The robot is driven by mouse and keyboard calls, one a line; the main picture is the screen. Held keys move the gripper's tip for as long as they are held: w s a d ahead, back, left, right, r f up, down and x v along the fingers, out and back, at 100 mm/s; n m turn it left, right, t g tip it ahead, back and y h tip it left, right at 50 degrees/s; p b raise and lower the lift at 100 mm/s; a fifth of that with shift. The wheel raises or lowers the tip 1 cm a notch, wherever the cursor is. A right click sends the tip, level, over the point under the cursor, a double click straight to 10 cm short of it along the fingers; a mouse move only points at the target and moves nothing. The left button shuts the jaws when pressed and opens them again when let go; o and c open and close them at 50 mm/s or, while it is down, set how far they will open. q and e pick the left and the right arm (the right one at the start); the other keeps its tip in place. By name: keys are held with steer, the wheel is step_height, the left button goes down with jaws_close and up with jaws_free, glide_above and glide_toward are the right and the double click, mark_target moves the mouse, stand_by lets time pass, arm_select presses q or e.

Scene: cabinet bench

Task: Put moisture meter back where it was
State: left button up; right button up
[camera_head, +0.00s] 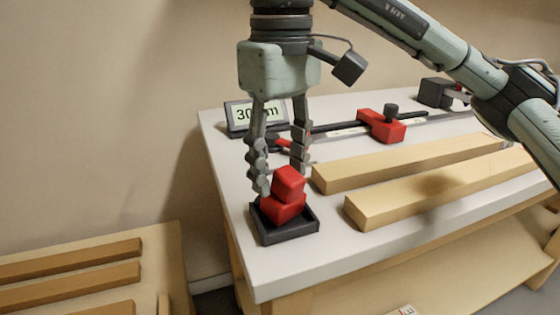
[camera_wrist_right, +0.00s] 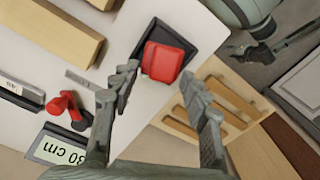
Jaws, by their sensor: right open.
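The red blocky object (camera_head: 284,207), which I take to be the moisture meter, sits in the small black square tray (camera_head: 265,236) at the near left corner of the bench. Its upper block is turned relative to the lower part. My right gripper (camera_head: 281,178) points down at it with fingers spread, close to its upper part. In the right wrist view the meter (camera_wrist_right: 165,62) shows just beyond the open fingertips (camera_wrist_right: 160,75), inside the tray (camera_wrist_right: 143,42). Nothing is held between the fingers. Whether a finger touches the meter I cannot tell. My left gripper is not in view.
A display reading about 30 cm (camera_head: 240,114) stands behind the gripper. A rail with a red clamp-like slider (camera_head: 382,125) runs along the back. Two wooden bars (camera_head: 400,162) lie right of the tray. A lower wooden rack (camera_head: 80,283) is at the left.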

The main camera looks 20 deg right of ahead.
steer(key=shift+r, duration=0.1)
steer(key=shift+r+p, duration=0.25)
steer(key=shift+p, duration=0.05)
step_height(320, 180, up, 3)
steer(key=shift+r, duration=0.1)
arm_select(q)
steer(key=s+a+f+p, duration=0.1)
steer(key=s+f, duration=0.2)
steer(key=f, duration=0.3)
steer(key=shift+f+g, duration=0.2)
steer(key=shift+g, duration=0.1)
arm_select(e)
step_height(320, 180, up, 9)
steer(key=shift+f, duration=0.2)
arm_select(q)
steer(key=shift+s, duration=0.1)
